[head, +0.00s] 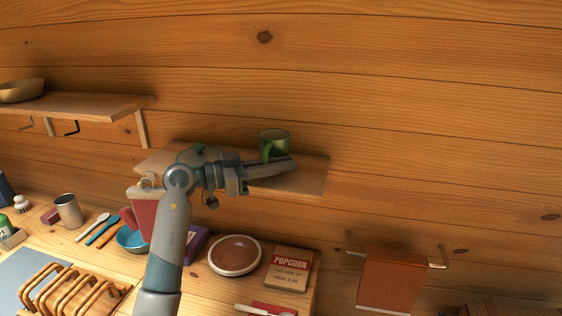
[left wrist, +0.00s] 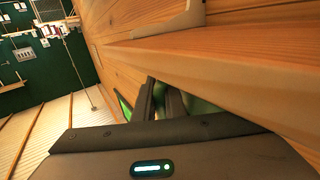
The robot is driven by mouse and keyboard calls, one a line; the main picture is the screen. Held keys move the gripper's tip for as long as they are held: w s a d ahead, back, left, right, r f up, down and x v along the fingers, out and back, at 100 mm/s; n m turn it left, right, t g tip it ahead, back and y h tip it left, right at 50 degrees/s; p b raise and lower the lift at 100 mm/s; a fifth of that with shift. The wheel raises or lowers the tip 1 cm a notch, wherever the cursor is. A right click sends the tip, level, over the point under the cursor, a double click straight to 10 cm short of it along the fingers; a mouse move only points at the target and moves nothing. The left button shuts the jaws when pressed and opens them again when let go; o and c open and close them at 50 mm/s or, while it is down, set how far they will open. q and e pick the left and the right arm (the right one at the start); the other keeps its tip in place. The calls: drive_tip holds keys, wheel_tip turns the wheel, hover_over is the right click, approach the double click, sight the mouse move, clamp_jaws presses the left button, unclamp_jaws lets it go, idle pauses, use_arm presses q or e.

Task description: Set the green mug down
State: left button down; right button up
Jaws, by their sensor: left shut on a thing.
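The green mug (head: 275,140) is upright at the small wooden wall shelf (head: 311,178) in the head view. My left gripper (head: 285,164) is in front of the mug, shut on it, and hides its lower part. I cannot tell whether the mug's base touches the shelf. In the left wrist view green parts of the mug (left wrist: 200,104) show beside the dark fingers (left wrist: 163,101), close to the wooden shelf edge (left wrist: 220,62). My right gripper is not in view.
Below are a brown plate (head: 235,255), a popcorn box (head: 289,270), a blue bowl (head: 131,240), a metal cup (head: 68,210) and a wooden rack (head: 70,295) on the counter. A higher shelf (head: 75,107) holds a bowl at left. The small shelf's right end is bare.

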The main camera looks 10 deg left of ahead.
use_arm(q)
drive_tip(key=c, duration=2.2)
unclamp_jaws()
drive_tip(key=shift+f, duration=0.15)
drive_tip(key=o, duration=0.4)
